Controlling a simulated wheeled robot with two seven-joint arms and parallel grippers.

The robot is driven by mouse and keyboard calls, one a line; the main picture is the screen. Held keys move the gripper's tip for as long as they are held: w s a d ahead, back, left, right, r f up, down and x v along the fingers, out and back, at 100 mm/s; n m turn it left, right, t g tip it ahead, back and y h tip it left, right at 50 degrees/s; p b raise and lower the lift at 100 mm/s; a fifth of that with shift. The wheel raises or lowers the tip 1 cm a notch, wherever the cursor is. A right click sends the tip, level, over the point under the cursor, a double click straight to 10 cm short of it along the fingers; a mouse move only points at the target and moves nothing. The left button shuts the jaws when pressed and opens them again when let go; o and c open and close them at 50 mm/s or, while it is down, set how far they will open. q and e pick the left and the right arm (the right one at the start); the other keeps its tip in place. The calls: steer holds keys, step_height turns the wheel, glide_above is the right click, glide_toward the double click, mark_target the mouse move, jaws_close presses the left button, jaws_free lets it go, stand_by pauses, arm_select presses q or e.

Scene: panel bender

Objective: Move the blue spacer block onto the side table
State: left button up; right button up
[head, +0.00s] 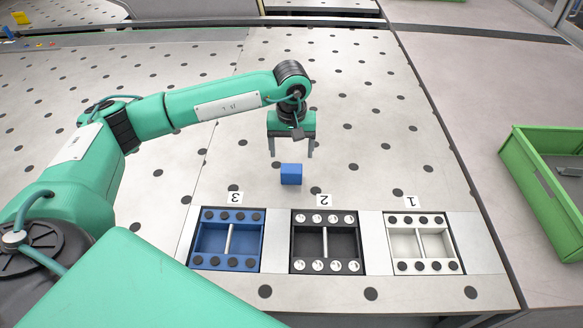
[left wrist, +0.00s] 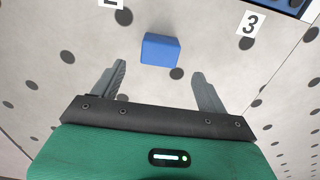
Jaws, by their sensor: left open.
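The blue spacer block (head: 291,174) stands on the dotted table top, just behind the number 2 label. My left gripper (head: 290,156) is open and empty, above the table and a little behind the block in the head view. In the left wrist view the block (left wrist: 160,49) lies ahead of the spread fingertips (left wrist: 158,75), roughly centred between them and not touching either. My right gripper is not in view. No surface is clearly marked as the side table.
Blue (head: 255,242), black (head: 298,245) and white (head: 390,240) two-pocket trays, labelled 3, 2 and 1, sit along the near edge. A green crate (head: 545,190) stands at the right, past the table's edge. The table around the block is clear.

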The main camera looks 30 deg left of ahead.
mark_target(292, 168)
arm_select(q)
steer(key=shift+r+b, duration=0.5)
steer(key=shift+r, duration=1.5)
